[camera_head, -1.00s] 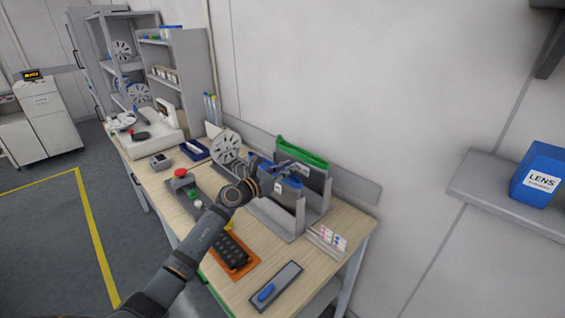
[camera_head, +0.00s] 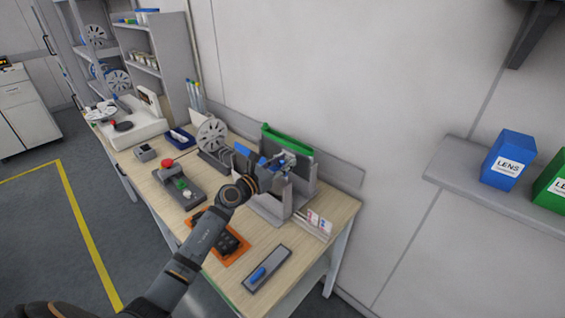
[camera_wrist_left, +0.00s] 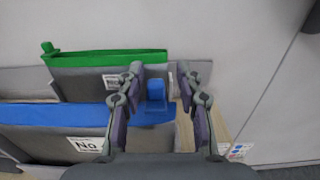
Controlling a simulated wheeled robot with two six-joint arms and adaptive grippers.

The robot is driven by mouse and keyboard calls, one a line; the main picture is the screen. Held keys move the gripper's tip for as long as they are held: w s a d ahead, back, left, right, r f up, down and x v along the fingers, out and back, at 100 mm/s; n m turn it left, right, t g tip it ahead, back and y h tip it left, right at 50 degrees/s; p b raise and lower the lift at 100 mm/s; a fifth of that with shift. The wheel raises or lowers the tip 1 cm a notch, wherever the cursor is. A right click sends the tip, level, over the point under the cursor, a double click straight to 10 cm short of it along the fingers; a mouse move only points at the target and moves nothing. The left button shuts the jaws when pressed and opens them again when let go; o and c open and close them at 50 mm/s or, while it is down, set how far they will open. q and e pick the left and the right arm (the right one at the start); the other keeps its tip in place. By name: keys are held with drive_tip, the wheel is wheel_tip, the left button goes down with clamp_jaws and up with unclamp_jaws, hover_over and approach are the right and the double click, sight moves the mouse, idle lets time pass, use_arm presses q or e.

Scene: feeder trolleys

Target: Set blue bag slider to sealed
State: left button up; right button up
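The blue bag (camera_wrist_left: 40,113) stands upright in a grey holder on the bench, with a blue top strip and a white label reading "No". Its blue slider (camera_wrist_left: 156,93) sticks up at the right end of the strip in the left wrist view. My left gripper (camera_wrist_left: 160,90) is open, one finger on each side of the slider, with gaps visible. In the head view my left gripper (camera_head: 284,162) hides much of the blue bag (camera_head: 243,150). A green-topped bag (camera_head: 288,139) stands just behind. My right gripper is not in view.
The wooden bench (camera_head: 237,297) also holds a black keypad on an orange mat (camera_head: 231,258), a grey tray with a blue piece (camera_head: 266,269), a red-button box (camera_head: 176,180) and a reel (camera_head: 212,134). A wall shelf (camera_head: 455,165) carries lens boxes at right.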

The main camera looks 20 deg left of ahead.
use_arm(q)
drive_tip(key=shift+s+a, duration=0.2)
drive_tip(key=v, duration=0.7)
drive_tip(key=shift+d, duration=0.1)
idle(0.3)
